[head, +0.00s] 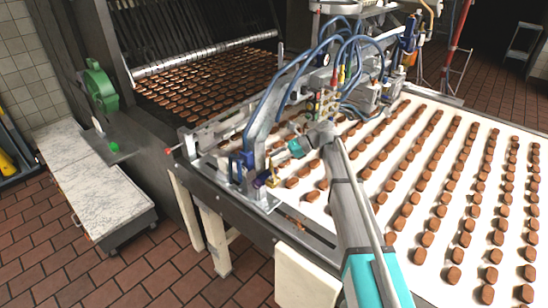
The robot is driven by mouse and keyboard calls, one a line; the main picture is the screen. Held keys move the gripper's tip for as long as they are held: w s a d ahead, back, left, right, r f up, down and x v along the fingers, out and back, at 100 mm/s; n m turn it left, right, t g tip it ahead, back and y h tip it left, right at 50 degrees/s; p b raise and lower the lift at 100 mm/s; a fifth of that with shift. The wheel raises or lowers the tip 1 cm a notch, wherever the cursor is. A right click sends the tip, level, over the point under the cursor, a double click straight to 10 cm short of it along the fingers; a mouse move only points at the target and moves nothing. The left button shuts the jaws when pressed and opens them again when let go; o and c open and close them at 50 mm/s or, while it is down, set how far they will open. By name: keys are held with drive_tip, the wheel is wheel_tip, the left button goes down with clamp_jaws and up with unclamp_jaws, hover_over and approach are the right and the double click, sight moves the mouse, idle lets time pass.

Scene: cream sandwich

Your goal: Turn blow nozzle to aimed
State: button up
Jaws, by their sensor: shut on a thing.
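My arm reaches in from the bottom right over the belt, and my gripper (273,168) is at the near left end of the machine's cross frame. It is shut on a small part there, which appears to be the blow nozzle (271,181), yellowish and low on the frame. The fingers and the frame hide much of it, and its exact angle is too small to tell. A blue fitting (241,161) and a blue hose (262,112) are close by on the left.
Rows of brown biscuits (409,196) lie on the white belt (377,180) to the right. A dark oven opening (205,42) is behind. The tiled floor at lower left is clear.

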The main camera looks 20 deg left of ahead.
drive_tip(key=n+g, duration=0.1)
drive_tip(key=n+g+h, duration=0.1)
drive_tip(key=n+h, duration=0.1)
drive_tip(key=shift+w+a+g, duration=0.35)
drive_tip(key=shift+w+g, duration=0.05)
drive_tip(key=shift+r, duration=0.1)
drive_tip(key=o, duration=1.1)
drive_tip(key=shift+o, duration=0.2)
drive_tip(key=shift+s+d, duration=0.1)
